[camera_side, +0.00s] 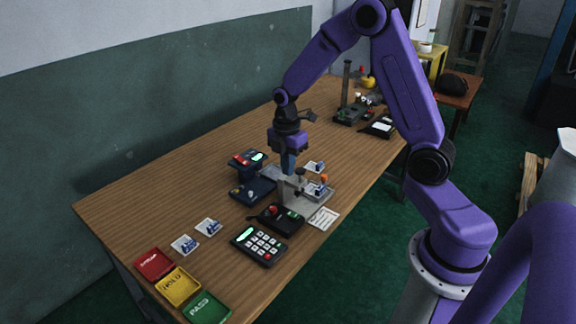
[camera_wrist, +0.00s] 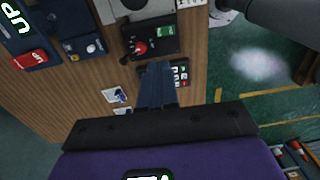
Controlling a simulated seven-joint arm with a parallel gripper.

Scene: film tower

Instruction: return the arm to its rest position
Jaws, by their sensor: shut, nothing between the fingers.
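My gripper (camera_side: 289,163) hangs from my purple arm over the middle of the wooden table (camera_side: 150,205). It points down, with its dark blue fingers together and nothing between them. In the side view it is beside the dark blue device (camera_side: 252,188) and in front of or above the grey metal fixture (camera_side: 318,203); the exact height is hard to tell. In the wrist view the shut fingers (camera_wrist: 158,88) reach toward the black keypad (camera_wrist: 180,73) and cover part of it.
Red (camera_side: 154,264), yellow (camera_side: 178,287) and green (camera_side: 207,308) trays line the near left end. Two small picture cards (camera_side: 185,244) lie near them. A keypad (camera_side: 259,245) and a black box with a red knob (camera_side: 278,217) stand at the front. Bare wood lies along the back.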

